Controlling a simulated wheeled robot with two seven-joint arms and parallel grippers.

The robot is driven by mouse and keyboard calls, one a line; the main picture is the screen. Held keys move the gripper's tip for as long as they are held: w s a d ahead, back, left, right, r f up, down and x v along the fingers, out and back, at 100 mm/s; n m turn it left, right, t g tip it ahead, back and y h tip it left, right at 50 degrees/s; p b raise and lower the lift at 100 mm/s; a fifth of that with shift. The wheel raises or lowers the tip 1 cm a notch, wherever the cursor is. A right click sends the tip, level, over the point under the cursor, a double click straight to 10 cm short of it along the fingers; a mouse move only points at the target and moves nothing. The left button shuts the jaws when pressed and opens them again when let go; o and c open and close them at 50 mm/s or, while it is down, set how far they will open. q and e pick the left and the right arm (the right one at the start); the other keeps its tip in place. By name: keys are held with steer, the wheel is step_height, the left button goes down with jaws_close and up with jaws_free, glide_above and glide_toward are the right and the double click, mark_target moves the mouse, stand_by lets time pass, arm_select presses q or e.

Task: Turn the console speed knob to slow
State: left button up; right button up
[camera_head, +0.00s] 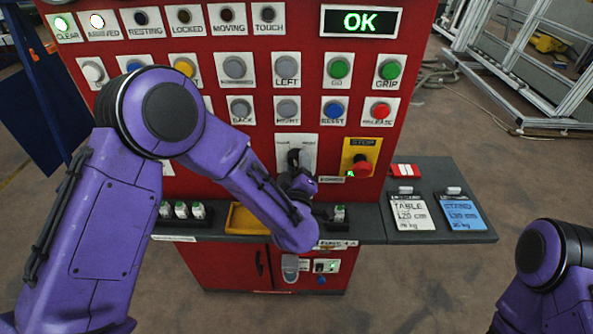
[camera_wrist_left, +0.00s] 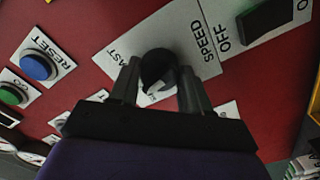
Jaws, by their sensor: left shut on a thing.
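The speed knob (camera_wrist_left: 158,66) is black and round, on a white plate (camera_wrist_left: 195,40) marked SPEED in the left wrist view. My left gripper (camera_wrist_left: 160,84) is shut on the knob, one finger on each side. Letters ending in "AST" show on the plate left of the knob; which way the knob points is hard to tell. In the head view my left gripper (camera_head: 293,165) is at the knob's plate (camera_head: 308,146) on the red console, and hides most of the knob. My right gripper is out of view; only part of that arm shows at the lower right.
The red emergency stop button (camera_head: 361,166) on its yellow plate is close to the right of the left hand. Rows of buttons sit above. A grey shelf (camera_head: 470,228) with two cards juts out below right. A display (camera_head: 360,21) reads OK.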

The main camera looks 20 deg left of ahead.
arm_select(q)
steer(key=shift+n+b, duration=1.15)
steer(key=shift+n, duration=1.05)
steer(key=o, duration=1.1)
steer(key=shift+c, duration=0.2)
steer(key=shift+d, duration=0.1)
steer(key=shift+s+d, duration=0.1)
steer(key=shift+s, duration=0.3)
steer(key=b+v, duration=0.2)
steer(key=v, duration=0.7)
steer(key=shift+s+b, duration=0.4)
steer(key=shift+d, duration=0.1)
